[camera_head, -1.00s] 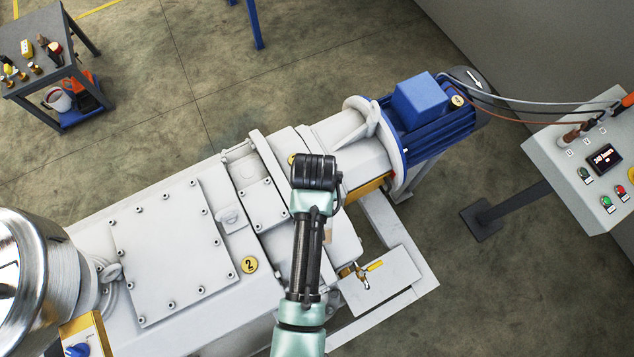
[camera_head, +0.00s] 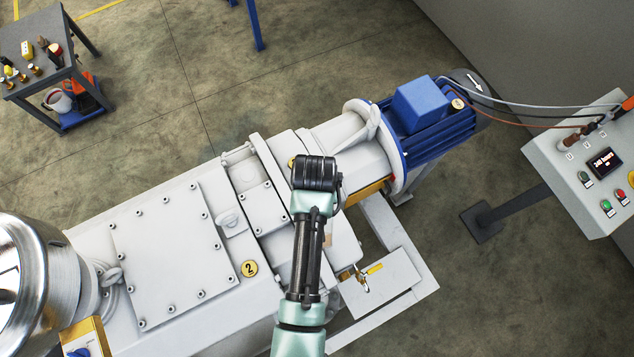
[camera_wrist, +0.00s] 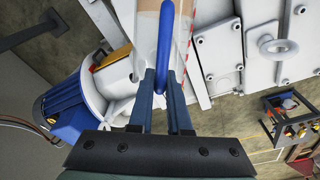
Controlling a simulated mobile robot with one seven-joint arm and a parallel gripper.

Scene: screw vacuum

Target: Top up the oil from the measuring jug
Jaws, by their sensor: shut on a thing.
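The measuring jug shows in the wrist view by its blue handle (camera_wrist: 166,38), and a clear wall with red marks lies beside it. My gripper (camera_wrist: 163,85) is shut on this handle, with one finger on each side. A tan patch shows at the top of the wrist view; I cannot tell whether it is oil in the jug. The jug's spout and any filler opening are not clear. In the head view my arm hides the gripper and most of the jug, above the white vacuum pump (camera_head: 170,250).
The blue motor (camera_head: 425,120) joins the pump at the right. A yellow-handled valve (camera_head: 374,268) sits by the pump's lower right side. A control panel (camera_head: 590,175) stands at the right. A grey cart (camera_head: 30,75) with small items stands at the upper left. Open floor surrounds the pump.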

